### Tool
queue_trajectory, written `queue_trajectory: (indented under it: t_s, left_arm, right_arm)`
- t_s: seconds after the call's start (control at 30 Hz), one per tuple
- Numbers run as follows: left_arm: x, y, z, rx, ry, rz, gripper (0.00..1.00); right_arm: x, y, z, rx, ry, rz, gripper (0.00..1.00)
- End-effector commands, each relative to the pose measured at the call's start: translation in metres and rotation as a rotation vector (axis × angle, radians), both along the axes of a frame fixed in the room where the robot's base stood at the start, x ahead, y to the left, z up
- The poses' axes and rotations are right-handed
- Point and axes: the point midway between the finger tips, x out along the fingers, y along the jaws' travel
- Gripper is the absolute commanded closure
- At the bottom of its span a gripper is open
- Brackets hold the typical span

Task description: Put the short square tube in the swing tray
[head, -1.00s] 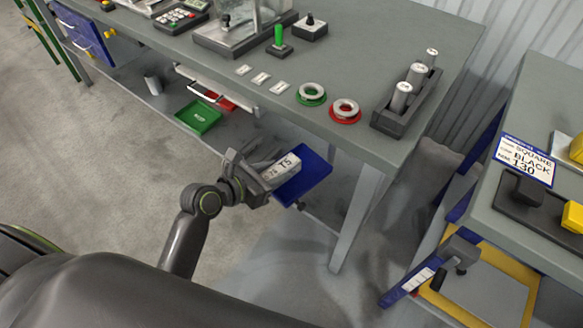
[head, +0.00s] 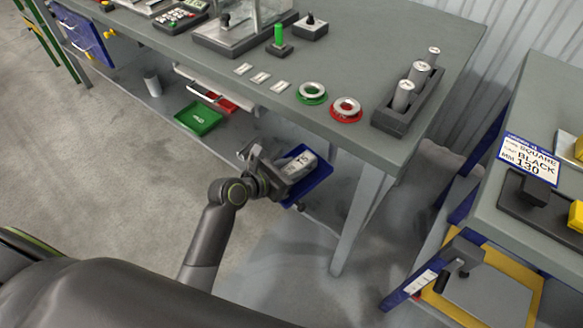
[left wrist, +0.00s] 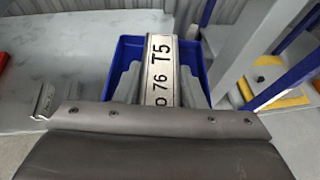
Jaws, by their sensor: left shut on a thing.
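The short square tube (head: 299,164) is pale metal with black markings that end in "T5". My left gripper (head: 280,172) is shut on it. The tube is over the blue swing tray (head: 318,186), which juts out below the front edge of the table. In the left wrist view the tube (left wrist: 161,70) points away from my gripper, above the tray, whose blue rim (left wrist: 202,70) shows on both sides. I cannot tell whether the tube touches the tray floor. My right gripper is not in view.
The grey table (head: 300,128) above holds green and red rings and a dark rack (head: 402,112) of cylinders. A table leg (head: 357,220) stands right of the tray. A green tray (head: 199,117) lies on the lower shelf. Open floor is at left.

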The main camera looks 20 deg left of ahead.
Motion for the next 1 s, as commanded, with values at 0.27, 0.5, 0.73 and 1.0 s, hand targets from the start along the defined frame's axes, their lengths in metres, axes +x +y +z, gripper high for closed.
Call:
queue_trajectory:
  t_s: [0.27,0.5,0.73,1.0]
  left_arm:
    - [0.0,0.0,-0.001,0.0,0.001,0.0,0.42]
    - [0.0,0.0,0.0,0.0,0.0,0.0,0.42]
    - [-0.022,0.013,0.012,0.004,0.002,0.0,0.42]
    - [-0.069,0.04,0.035,0.004,0.002,0.0,0.42]
  right_arm:
    - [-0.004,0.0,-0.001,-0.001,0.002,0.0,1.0]
    - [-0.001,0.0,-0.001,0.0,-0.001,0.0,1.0]
    - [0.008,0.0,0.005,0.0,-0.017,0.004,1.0]
    - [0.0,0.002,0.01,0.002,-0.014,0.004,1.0]
